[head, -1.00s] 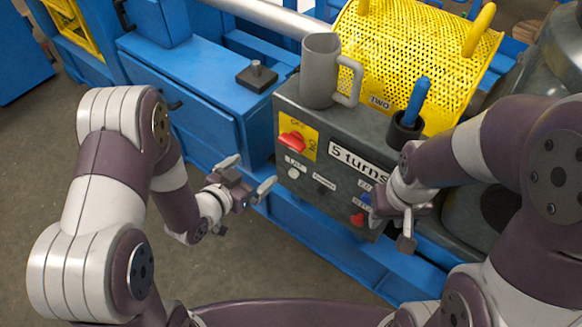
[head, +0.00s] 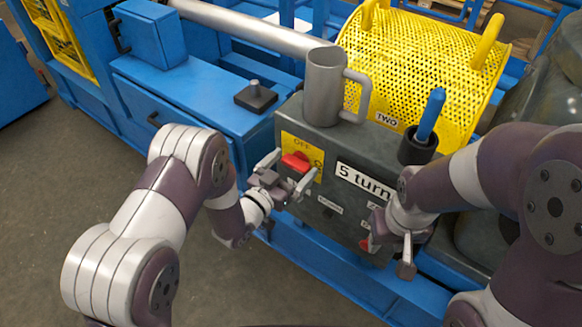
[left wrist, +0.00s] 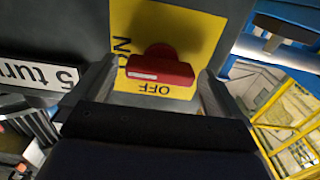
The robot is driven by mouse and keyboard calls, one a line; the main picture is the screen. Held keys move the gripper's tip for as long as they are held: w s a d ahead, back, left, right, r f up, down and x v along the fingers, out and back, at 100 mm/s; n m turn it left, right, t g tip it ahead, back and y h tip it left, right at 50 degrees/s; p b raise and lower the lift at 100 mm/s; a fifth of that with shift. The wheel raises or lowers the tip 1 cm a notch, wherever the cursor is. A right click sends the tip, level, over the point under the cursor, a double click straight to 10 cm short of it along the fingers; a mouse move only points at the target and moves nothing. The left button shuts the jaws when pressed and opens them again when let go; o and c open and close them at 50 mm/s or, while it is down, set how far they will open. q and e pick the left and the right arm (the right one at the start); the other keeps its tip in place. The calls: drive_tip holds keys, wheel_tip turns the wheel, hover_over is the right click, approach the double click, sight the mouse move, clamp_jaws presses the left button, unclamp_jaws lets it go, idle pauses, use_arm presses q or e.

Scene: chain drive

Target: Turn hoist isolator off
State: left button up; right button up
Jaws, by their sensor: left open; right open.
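The hoist isolator is a red rotary handle (head: 296,162) on a yellow plate (head: 314,160) on the front of a dark grey box. The plate reads OFF and ON. In the left wrist view the red handle (left wrist: 160,70) lies between my left fingers, its white-marked bar lying across the gap. My left gripper (head: 292,172) is open, its fingers on either side of the handle; I cannot tell whether they touch it. My right gripper (head: 405,245) is open at the lower right of the box, near a second red knob (head: 366,244) that it partly hides.
A grey mug (head: 322,88) and a black holder with a blue handle (head: 430,115) stand on the grey box (head: 375,150). A "5 turns" label (head: 362,182) is on its front. A yellow perforated guard (head: 415,60) is behind. Floor at lower left is clear.

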use_arm(q)
drive_tip(key=c, duration=1)
drive_tip(key=shift+r+n, duration=0.1)
drive_tip(key=shift+n, duration=0.2)
drive_tip(key=n+p, duration=0.1)
drive_tip(key=n, duration=0.3)
drive_tip(key=shift+a, duration=0.1)
drive_tip(key=n+p, duration=0.1)
drive_tip(key=n, duration=0.4)
drive_tip(key=shift+w, duration=0.1)
drive_tip(key=n+p, duration=0.1)
drive_tip(key=n, duration=0.3)
drive_tip(key=shift+a, duration=0.1)
drive_tip(key=shift+w+n+p, duration=0.1)
drive_tip(key=shift+n+p, duration=0.35)
drive_tip(key=shift+n, duration=1.65)
